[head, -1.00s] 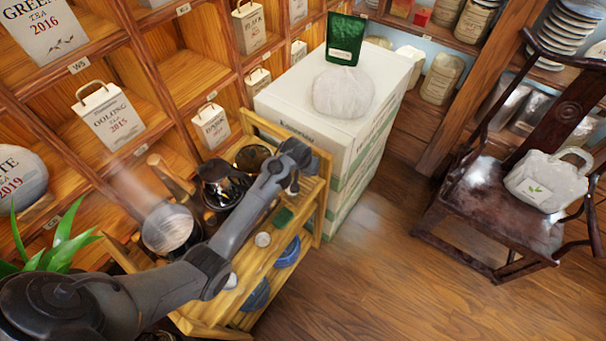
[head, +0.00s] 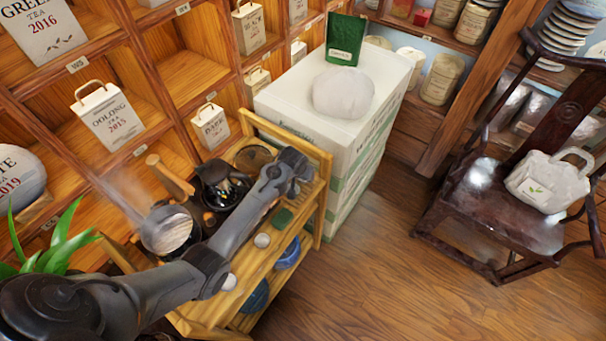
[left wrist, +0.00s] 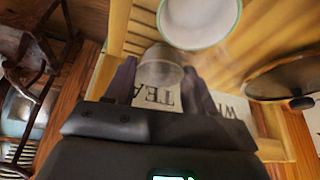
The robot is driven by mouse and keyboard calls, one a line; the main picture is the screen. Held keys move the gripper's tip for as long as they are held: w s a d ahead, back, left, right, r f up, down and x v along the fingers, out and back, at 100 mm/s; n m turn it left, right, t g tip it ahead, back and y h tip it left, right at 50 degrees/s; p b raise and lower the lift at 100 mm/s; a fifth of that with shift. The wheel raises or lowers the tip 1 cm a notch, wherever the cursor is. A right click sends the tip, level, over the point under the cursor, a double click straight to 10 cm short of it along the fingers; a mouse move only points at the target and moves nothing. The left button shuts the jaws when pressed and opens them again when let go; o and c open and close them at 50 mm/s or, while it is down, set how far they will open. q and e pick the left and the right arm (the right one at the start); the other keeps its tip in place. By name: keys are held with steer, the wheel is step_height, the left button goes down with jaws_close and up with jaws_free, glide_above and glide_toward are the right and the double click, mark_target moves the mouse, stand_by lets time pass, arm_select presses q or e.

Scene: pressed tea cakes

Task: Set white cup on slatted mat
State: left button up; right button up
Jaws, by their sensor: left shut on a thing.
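My left gripper (left wrist: 160,80) is shut on a small pale, greyish cup (left wrist: 158,66), seen between its two fingers in the left wrist view. A white cup with a thin greenish rim (left wrist: 200,18) stands just beyond it on yellow slatted wood (left wrist: 240,45). I cannot tell whether those slats are a separate mat or the stand's top. In the head view my left arm reaches over the wooden stand (head: 245,262), and the wrist hides the fingers and the held cup. Small white cups (head: 262,240) show on the stand. My right gripper is not in view.
Dark tea ware (head: 220,185) and a steaming pot (head: 168,228) crowd the stand's back left. Blue bowls (head: 288,252) sit on its lower shelf. A tall white box (head: 345,140) stands close behind.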

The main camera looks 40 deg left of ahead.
arm_select(q)
steer(key=o, duration=1)
steer(key=shift+f, duration=0.1)
steer(key=shift+o, duration=0.2)
steer(key=shift+r, duration=0.35)
steer(key=p+v, duration=0.2)
steer(key=v, duration=0.9)
steer(key=s+d+m, duration=0.1)
steer(key=s+d, duration=0.4)
steer(key=s, duration=0.4)
steer(key=s+d+r+m+h, duration=0.1)
steer(key=s+d, duration=0.4)
steer(key=s, duration=0.5)
steer(key=s+d+r+m+g, duration=0.1)
steer(key=s+d+m, duration=0.2)
steer(key=s, duration=0.7)
steer(key=shift+d+h, duration=0.3)
steer(key=shift+d, duration=0.65)
